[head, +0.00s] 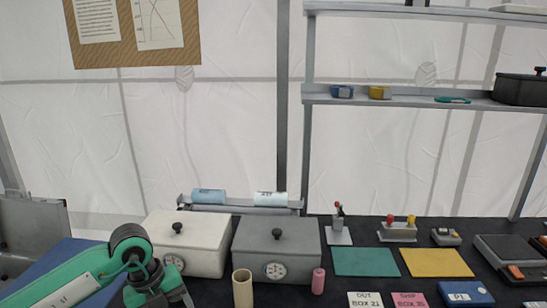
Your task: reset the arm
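My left arm (75,283), green with black joints, comes in from the lower left. It bends at a round joint and its wrist points down. My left gripper (165,293) is at the bottom edge, in front of the white box (190,238). Its fingertips are cut off by the frame, so I cannot see whether it is open or holds anything. My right arm and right gripper are not in view.
A grey lidded box (293,248), a beige cylinder (242,289) and a pink cylinder (318,281) stand right of the wrist. Green (366,262) and yellow (437,262) mats lie farther right. A shelf (400,98) stands behind.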

